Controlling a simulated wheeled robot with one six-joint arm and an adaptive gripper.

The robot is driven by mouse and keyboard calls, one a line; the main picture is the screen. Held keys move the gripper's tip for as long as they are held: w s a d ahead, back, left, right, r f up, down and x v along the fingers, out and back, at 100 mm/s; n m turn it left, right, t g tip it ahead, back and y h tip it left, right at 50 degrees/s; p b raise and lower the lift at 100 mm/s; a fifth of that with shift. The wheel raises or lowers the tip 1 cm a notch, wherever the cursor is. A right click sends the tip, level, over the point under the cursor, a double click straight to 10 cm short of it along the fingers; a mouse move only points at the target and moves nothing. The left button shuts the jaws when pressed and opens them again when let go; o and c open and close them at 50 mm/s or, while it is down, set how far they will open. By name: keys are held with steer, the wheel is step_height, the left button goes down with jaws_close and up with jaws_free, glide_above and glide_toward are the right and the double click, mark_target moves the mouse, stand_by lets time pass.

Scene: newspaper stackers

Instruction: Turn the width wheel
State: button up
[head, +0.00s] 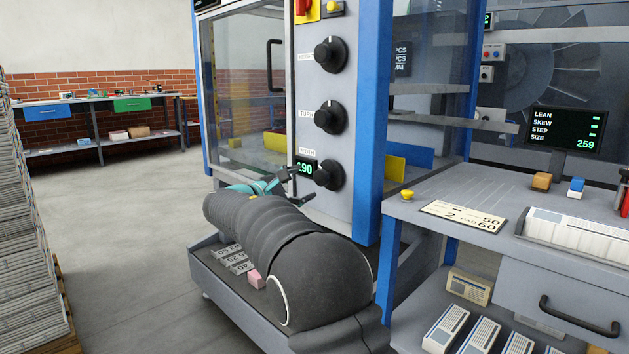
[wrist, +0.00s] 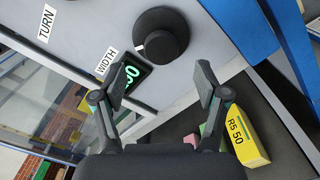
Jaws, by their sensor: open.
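The width wheel is a black round knob (head: 328,175), the lowest of three on the grey machine panel. In the wrist view the width wheel (wrist: 162,36) lies just beyond my fingertips, with a small white mark on its left edge. My gripper (wrist: 163,78) is open and empty, its two fingers apart on either side of the space before the wheel. In the head view my gripper (head: 296,184) is just left of the wheel, partly hidden by my arm. A green-digit display (head: 306,169) beside the wheel is partly covered; its visible digits look like .90.
The turn knob (head: 330,117) and another knob (head: 330,54) sit above on the panel. A blue post (head: 369,130) stands right of the panel. A bench (head: 400,210) stands at right.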

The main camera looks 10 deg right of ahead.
steer(key=shift+v, duration=2.05)
step_height(320, 180, down, 12)
steer(key=s+m+g+y, duration=0.1)
steer(key=s+g+y, duration=0.1)
steer(key=y, duration=0.2)
steer(key=s+d+f+m+g+y, duration=0.25)
steer(key=s+f, duration=0.25)
steer(key=s, duration=0.5)
steer(key=s+d+r+m+y+p, duration=0.2)
steer(key=s+m, duration=0.2)
steer(key=s, duration=0.7)
steer(key=s+d+r+m+y+p, duration=0.2)
steer(key=s+m+y, duration=0.1)
steer(key=s, duration=0.8)
steer(key=s+d+r+m+y+p, duration=0.2)
steer(key=s+m, duration=0.3)
steer(key=s, duration=0.6)
steer(key=shift+s+d+r+y+p, duration=0.25)
steer(key=shift+s+d+y+p, duration=0.1)
steer(key=shift+d+y, duration=0.2)
